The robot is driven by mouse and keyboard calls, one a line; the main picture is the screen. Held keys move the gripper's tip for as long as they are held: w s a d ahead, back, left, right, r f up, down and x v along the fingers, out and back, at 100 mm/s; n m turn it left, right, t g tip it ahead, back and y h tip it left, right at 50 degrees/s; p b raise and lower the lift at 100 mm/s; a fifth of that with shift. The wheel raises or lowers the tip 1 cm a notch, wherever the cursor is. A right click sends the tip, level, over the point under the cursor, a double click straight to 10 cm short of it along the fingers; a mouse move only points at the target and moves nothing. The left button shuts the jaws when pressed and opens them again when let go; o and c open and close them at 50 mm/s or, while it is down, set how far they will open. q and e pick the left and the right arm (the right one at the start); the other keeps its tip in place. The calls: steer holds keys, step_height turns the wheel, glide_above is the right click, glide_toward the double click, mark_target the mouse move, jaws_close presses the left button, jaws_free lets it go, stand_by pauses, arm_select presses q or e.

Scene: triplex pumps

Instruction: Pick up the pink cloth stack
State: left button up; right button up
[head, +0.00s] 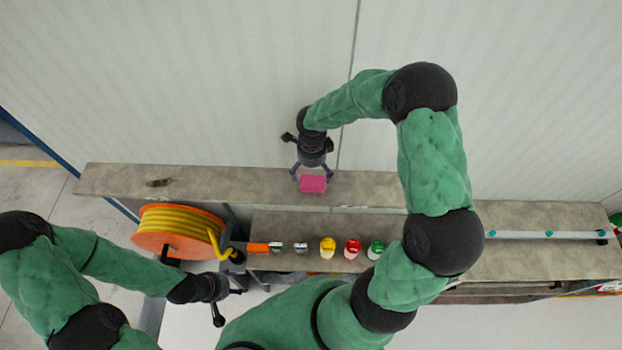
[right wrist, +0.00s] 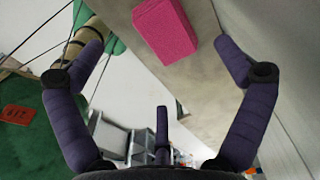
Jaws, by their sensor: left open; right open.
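The pink cloth stack (head: 313,184) lies on the upper narrow shelf, near its front edge, in the head view. In the right wrist view the pink cloth stack (right wrist: 165,32) is a pink block at the top, between and beyond the fingers. My right gripper (head: 312,172) is open just behind and above the stack; its spread fingers also show in the right wrist view (right wrist: 160,72), with nothing held. I cannot tell whether a finger touches the stack. My left gripper (head: 232,298) is open and empty at the lower left, in front of the benches.
The upper shelf (head: 230,187) runs along the pale wall. An orange hose reel (head: 178,228) stands at the left.

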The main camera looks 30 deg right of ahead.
mark_target(313, 183)
step_height(313, 183, down, 3)
steer(key=shift+r, duration=0.1)
steer(key=shift+s+f+p, duration=0.1)
steer(key=shift+f+p, duration=0.2)
steer(key=shift+f, duration=0.2)
steer(key=shift+f+p, duration=0.55)
steer(key=shift+f, duration=1.65)
steer(key=c, duration=0.9)
